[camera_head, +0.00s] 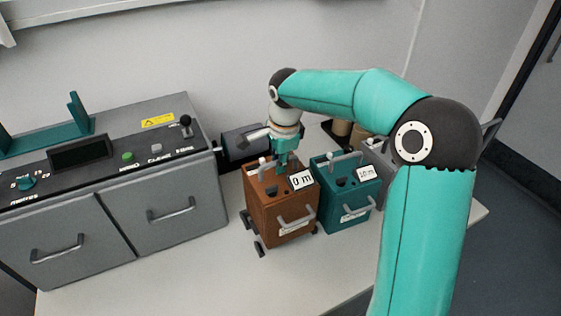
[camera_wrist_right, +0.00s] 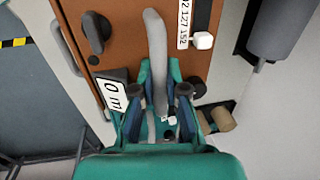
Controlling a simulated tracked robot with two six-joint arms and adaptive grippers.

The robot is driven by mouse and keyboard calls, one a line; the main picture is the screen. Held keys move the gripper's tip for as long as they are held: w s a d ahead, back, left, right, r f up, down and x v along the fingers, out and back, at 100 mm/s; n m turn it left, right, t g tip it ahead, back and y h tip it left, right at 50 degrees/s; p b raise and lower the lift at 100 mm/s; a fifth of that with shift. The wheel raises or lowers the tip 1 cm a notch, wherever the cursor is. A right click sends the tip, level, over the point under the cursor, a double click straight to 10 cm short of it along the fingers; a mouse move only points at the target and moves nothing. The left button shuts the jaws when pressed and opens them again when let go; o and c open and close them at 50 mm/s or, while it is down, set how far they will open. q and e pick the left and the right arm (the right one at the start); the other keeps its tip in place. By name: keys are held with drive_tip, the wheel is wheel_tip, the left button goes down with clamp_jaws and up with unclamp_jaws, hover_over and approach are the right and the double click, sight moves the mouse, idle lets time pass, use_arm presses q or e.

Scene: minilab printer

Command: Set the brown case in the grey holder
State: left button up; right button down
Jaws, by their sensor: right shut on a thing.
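The brown case (camera_head: 270,215) stands upright near the middle of the white table, with a grey front handle and a "0 m" label on top. My right gripper (camera_head: 283,163) is above its top, pointing down. In the right wrist view the gripper (camera_wrist_right: 164,95) is shut on the grey top handle (camera_wrist_right: 156,50) of the brown case (camera_wrist_right: 128,45). Dark grey bracket ends (camera_head: 259,249), seemingly of the grey holder, show around the foot of the case. The case hides most of it, so I cannot tell whether the case is seated. My left gripper is out of view.
A teal case (camera_head: 343,200) stands close on the right of the brown case, and a partly hidden grey case (camera_head: 376,150) is beyond it. A large grey machine (camera_head: 150,205) fills the left. The front of the table (camera_head: 200,275) is clear.

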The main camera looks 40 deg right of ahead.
sight(279, 176)
drive_tip(key=shift+f+b, duration=2)
drive_tip(key=shift+f, duration=0.25)
drive_tip(key=c, duration=1.1)
unclamp_jaws()
drive_tip(key=shift+f, duration=0.1)
